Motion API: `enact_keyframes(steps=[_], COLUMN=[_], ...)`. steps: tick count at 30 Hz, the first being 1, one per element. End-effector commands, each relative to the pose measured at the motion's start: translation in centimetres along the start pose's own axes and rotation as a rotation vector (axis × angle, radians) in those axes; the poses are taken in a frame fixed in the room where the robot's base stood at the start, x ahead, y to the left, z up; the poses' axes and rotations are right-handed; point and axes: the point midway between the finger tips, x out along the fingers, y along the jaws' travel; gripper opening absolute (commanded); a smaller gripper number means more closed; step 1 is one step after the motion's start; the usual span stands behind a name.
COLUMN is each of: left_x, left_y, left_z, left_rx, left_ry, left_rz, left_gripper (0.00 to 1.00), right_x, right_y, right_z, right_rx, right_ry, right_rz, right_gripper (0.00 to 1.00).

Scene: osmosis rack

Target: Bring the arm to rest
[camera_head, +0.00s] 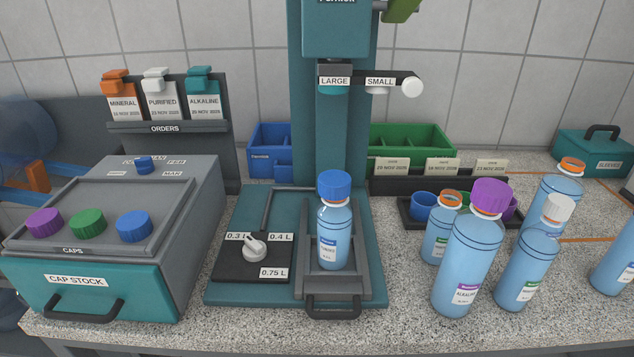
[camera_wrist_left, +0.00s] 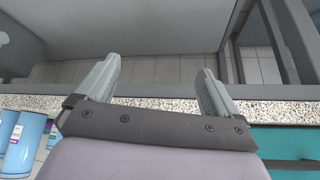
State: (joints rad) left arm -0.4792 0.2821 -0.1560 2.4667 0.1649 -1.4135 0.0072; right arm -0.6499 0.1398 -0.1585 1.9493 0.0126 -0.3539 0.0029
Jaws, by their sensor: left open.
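My left gripper (camera_wrist_left: 158,85) shows in the left wrist view. Its two grey fingers are apart with nothing between them. Beyond them are the speckled counter edge and the floor. Neither of my grippers shows in the head view, and the right one is in no view. In the head view a blue-capped bottle (camera_head: 334,222) stands upright on the teal filling station (camera_head: 222,286), under the column. The dial (camera_head: 254,248) sits on the black plate to its left.
The cap stock box (camera_head: 76,281) stands at the left with several loose caps on top. Several bottles, including a tall purple-capped one (camera_head: 468,255), stand at the right. A green bin (camera_head: 415,138) and a teal case (camera_head: 592,154) are at the back. The front counter strip is mostly clear.

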Motion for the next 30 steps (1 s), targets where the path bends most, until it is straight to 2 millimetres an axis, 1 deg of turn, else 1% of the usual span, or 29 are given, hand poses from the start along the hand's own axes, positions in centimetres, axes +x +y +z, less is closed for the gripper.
enact_keyframes(steps=[1, 7, 9, 12, 17, 24, 30], left_x=[0.0, -0.6, 0.7, 2.1, 4.5, 8.4, 10.1], left_y=[0.1, 0.1, -0.1, -0.1, -0.1, 0.3, 0.7], left_z=[1.3, 6.3, 5.6, 5.1, 4.4, 3.9, 4.1], left_rx=[-0.037, -0.156, -0.137, -0.131, -0.122, -0.109, -0.103], left_ry=[-0.047, -0.236, -0.182, -0.125, -0.020, 0.185, 0.335], left_rz=[-0.014, -0.083, -0.083, -0.082, -0.079, -0.072, -0.069], left_gripper=[0.95, 0.95, 0.95, 0.95, 0.95, 0.95, 0.95], right_x=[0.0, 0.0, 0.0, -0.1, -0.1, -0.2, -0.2], right_y=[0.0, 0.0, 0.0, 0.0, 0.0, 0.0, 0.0], right_z=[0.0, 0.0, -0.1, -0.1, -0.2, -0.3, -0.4], right_rx=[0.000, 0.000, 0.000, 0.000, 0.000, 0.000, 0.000], right_ry=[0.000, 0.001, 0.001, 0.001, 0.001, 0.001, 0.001], right_rz=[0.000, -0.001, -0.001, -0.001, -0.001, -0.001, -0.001], right_gripper=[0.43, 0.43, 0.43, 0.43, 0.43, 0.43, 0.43])
